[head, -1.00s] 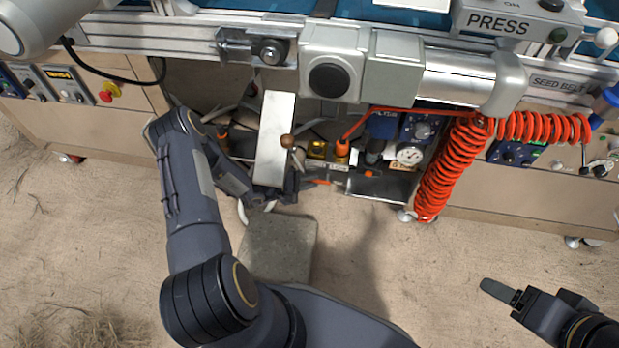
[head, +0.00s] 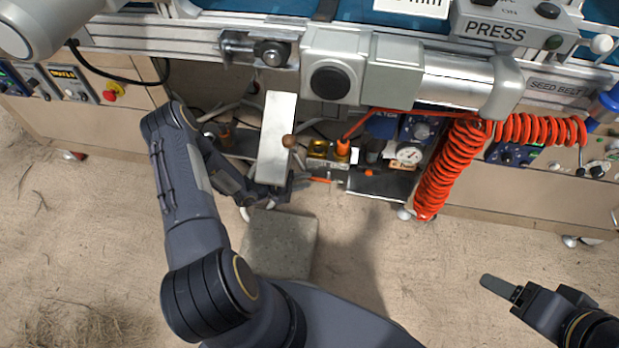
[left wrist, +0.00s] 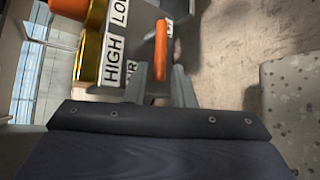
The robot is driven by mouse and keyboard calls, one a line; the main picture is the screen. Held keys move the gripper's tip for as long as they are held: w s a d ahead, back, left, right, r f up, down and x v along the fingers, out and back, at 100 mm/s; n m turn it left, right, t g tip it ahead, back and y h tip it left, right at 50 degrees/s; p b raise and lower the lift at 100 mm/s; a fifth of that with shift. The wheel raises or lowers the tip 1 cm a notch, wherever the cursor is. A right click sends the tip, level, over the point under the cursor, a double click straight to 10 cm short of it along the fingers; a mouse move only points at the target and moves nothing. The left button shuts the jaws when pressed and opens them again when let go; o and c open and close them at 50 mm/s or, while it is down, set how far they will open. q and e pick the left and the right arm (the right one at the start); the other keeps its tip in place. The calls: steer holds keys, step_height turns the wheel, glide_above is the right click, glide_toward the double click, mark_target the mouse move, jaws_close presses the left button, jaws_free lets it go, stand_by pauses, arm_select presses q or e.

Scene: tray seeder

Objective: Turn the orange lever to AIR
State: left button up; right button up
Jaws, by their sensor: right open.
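The orange lever (head: 317,180) is on the front of the valve block low under the machine frame. In the left wrist view the lever (left wrist: 161,48) points toward my left gripper (left wrist: 159,88). The gripper's two fingers are apart, with the lever's near end in line with the gap between them; I cannot tell whether either touches it. White labels (left wrist: 116,45) beside it read HIGH and LO, and another is partly hidden with an R showing. In the head view my left gripper (head: 298,182) is just left of the lever. My right gripper (head: 502,289) is open and empty over the floor.
A red coiled hose (head: 448,175) hangs at the right. A concrete block (head: 280,244) lies on the floor below.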

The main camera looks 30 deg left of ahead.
arm_select(q)
steer(key=p+v, duration=0.1)
steer(key=v, duration=0.3)
steer(key=shift+s+a+r, duration=0.15)
steer(key=shift+s+a, duration=0.05)
steer(key=shift+s, duration=0.15)
